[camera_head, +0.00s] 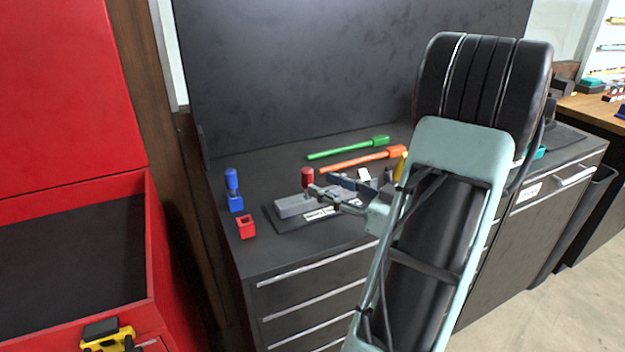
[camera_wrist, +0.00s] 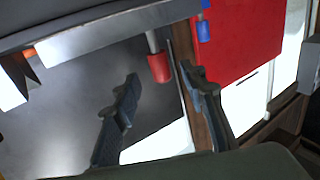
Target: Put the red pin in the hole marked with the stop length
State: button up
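The red pin (camera_head: 307,178) has a red head on a grey shaft. It stands upright at the grey block (camera_head: 294,206), apparently in its top; which hole cannot be told. The block carries a white label (camera_head: 320,213), too small to read. My gripper (camera_head: 322,184) is just right of the pin in the head view. In the wrist view my gripper (camera_wrist: 160,76) is open, and the red pin (camera_wrist: 158,67) shows between its fingertips, with gaps on both sides. The red holder (camera_head: 246,227) at the front left of the worktop looks empty.
A blue pin (camera_head: 231,179) stands in a blue holder (camera_head: 236,203) at the left edge. A green tool (camera_head: 348,147) and an orange tool (camera_head: 362,160) lie behind the block. A dark panel (camera_head: 330,70) rises at the back. A red cabinet (camera_head: 75,245) stands left.

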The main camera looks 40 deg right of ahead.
jog(key=v, duration=0.6)
jog(key=shift+d, duration=0.1)
jog(key=shift+w, duration=0.1)
